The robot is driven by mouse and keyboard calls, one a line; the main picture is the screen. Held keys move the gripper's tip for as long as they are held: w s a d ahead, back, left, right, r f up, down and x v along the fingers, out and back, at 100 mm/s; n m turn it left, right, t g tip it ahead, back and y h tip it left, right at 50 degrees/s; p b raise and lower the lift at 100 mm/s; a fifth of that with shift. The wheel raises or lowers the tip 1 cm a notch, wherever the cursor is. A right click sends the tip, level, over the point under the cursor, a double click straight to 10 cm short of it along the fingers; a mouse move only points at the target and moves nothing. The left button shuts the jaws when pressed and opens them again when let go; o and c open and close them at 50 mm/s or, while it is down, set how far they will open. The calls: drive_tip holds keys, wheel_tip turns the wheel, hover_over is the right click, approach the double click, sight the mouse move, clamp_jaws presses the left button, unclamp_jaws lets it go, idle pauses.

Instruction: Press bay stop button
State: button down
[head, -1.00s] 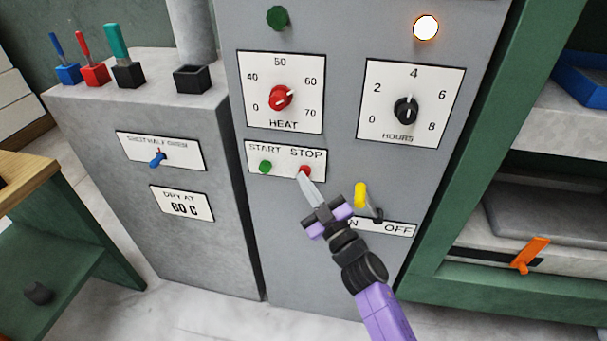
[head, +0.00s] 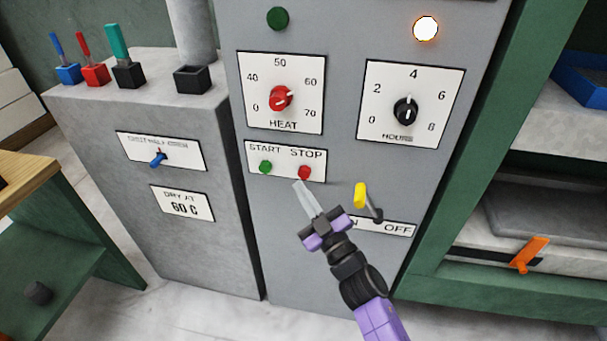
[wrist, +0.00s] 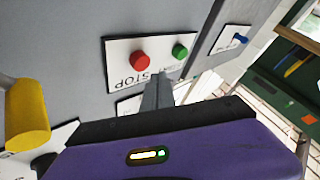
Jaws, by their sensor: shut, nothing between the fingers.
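The red STOP button (head: 304,172) sits on a white START/STOP plate (head: 285,165) on the grey cabinet front. The green START button (head: 265,167) is to its left. My gripper (head: 298,184) is shut and empty, its tips just below the red button and apart from it in the head view. In the wrist view the red button (wrist: 140,60) is fully visible, and the shut fingers (wrist: 158,92) end near the plate's edge, between and below the two buttons. The green button (wrist: 179,51) also shows there.
A yellow-tipped lever (head: 361,195) stands right of my gripper over an ON/OFF plate (head: 388,228). The red HEAT knob (head: 281,97) and black HOURS knob (head: 405,110) are above. A lamp (head: 425,28) glows at top right. A grey block with a blue switch (head: 158,159) is left.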

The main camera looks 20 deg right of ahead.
drive_tip(key=shift+s+a, duration=0.6)
drive_tip(key=shift+s, duration=0.2)
drive_tip(key=shift+s+a, duration=0.55)
drive_tip(key=shift+s, duration=0.25)
drive_tip(key=shift+d, duration=0.1)
drive_tip(key=s+m+g+h, duration=0.2)
drive_tip(key=s+m+g, duration=0.4)
drive_tip(key=s, duration=3.5)
drive_tip(key=shift+s+d+m+h+p, duration=0.2)
drive_tip(key=shift+m+h+p, duration=0.1)
drive_tip(key=shift+m+p, duration=0.2)
